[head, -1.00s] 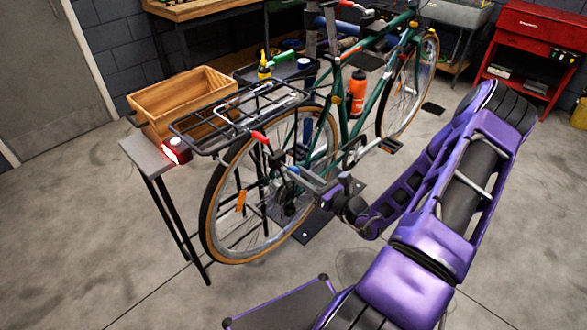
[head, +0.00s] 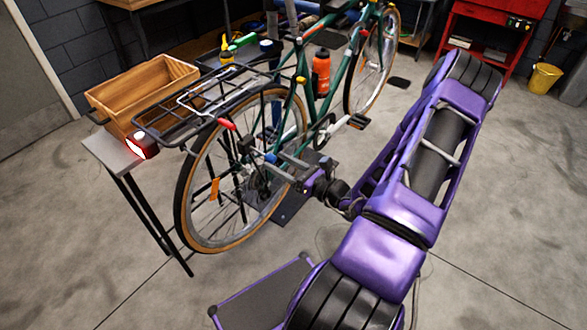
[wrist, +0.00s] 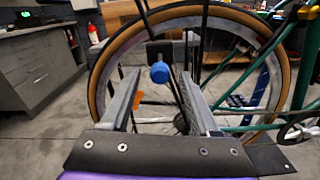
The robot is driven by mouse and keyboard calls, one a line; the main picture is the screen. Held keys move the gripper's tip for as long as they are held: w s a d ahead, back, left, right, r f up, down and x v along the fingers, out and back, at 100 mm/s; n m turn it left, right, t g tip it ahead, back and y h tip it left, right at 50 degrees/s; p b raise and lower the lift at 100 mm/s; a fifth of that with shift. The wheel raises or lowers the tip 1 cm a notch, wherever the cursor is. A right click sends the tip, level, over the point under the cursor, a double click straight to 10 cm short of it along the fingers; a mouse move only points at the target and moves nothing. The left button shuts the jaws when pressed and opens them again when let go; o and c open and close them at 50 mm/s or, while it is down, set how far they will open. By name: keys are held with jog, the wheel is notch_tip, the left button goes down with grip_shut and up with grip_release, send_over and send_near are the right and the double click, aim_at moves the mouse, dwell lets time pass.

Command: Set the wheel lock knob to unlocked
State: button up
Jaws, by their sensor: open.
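A blue knob (wrist: 160,72) on a dark bracket stands in front of the spoked wheel (wrist: 100,70) in the wrist view. I take it for the wheel lock knob; its setting cannot be read. My gripper (wrist: 160,80) is open, with one finger on each side of the knob in the picture. I cannot tell whether the fingers touch it or how deep it sits between them. In the head view my gripper (head: 277,163) is at the wheel's near side, and the blue knob (head: 270,157) shows small at its fingertips.
The green bike (head: 345,70) stands with its rear rack (head: 190,105) above the knob. A bench (head: 108,153) with a wooden crate (head: 105,95) is on the left.

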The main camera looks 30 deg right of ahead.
jog(key=v, duration=1.7)
jog(key=shift+s, duration=0.15)
